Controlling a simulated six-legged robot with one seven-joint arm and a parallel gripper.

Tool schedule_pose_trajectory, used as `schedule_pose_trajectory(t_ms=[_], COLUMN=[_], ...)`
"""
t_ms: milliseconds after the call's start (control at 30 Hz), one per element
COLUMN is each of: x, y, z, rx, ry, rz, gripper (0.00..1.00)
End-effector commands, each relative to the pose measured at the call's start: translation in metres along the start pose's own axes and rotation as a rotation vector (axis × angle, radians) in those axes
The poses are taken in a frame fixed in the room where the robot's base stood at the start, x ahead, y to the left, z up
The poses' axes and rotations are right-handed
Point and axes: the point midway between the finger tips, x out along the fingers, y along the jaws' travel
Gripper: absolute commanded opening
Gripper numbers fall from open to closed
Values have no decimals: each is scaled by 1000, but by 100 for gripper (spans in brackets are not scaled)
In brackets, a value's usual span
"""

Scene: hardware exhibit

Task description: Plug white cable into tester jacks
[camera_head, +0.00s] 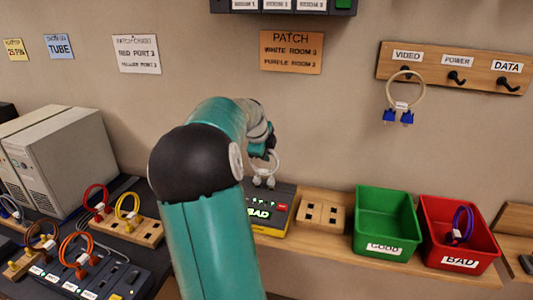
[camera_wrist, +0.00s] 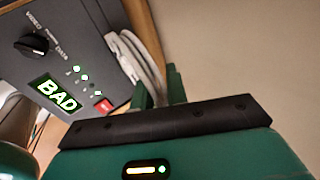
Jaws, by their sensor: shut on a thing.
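The white cable (camera_head: 277,163) is a loop with two pale plugs at its lower end, in the head view at the back of the tester. My gripper (camera_head: 262,151) is shut on it from above. In the wrist view the white cable (camera_wrist: 150,62) runs beside the fingers of my gripper (camera_wrist: 162,88), and its plugs are at the tester's edge. The tester (camera_head: 272,218) is a dark box with a yellow front edge and a lit BAD display (camera_wrist: 58,95). I cannot tell whether the plugs are seated, and the jacks are hidden.
A wooden socket block (camera_head: 321,210), a green GOOD bin (camera_head: 388,212) and a red BAD bin (camera_head: 440,207) holding a purple cable stand to the right. A cable hangs on the hook rack (camera_head: 460,67). Coloured cables and a grey computer (camera_head: 70,150) are on the left.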

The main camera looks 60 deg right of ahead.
Motion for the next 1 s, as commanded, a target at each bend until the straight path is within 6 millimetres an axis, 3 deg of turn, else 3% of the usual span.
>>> schedule_pose_trajectory(t_ms=[1000], x=[6], y=[3], z=[-1], rx=[0], ry=[0], rz=[2], gripper=[0])
